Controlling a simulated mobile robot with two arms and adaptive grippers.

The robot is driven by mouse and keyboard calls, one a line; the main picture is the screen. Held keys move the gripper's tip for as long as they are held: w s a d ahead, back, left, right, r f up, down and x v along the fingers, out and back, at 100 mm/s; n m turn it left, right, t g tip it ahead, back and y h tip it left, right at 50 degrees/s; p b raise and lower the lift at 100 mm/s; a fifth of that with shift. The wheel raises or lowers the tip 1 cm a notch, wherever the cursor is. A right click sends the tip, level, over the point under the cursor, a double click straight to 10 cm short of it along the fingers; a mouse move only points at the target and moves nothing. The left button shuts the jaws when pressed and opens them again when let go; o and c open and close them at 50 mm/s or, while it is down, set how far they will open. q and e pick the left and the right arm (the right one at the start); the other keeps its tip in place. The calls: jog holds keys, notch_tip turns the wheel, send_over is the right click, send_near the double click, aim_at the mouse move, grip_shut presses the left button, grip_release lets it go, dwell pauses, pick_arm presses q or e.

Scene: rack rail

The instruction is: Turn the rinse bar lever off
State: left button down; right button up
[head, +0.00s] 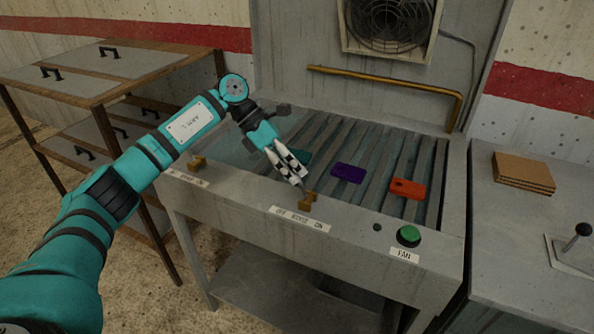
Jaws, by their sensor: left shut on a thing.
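The brass rinse lever (308,201) sits on the front ledge of the grey wash station, above a label reading "OFF RINSE ON" (300,218). My left gripper (301,180) reaches down over the ledge, its striped fingers closed on the lever's upper end. The fingers hide part of the lever, so its exact angle is hard to tell. The brass rinse bar (385,83) runs across the back of the station. I see no clear water coming from it. My right gripper is not in view.
A second brass lever (197,163) sits further left on the ledge. A teal piece, a purple piece (349,173) and an orange piece (408,189) lie on the slats. A green FAN button (409,234) is at right. Brown boards (523,173) lie on the right-hand counter.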

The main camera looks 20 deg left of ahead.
pick_arm(q)
jog(key=shift+w+a+r, duration=0.1)
jog(key=shift+a+r, duration=0.05)
jog(key=shift+a, duration=0.25)
jog(key=c, duration=1.6)
grip_release()
jog(key=o, duration=0.5)
jog(key=shift+a, duration=0.2)
jog(key=shift+o, duration=0.4)
jog(key=shift+d, duration=0.1)
jog(key=shift+d, duration=0.1)
jog(key=v, duration=1.2)
jog(key=shift+s+f, duration=0.2)
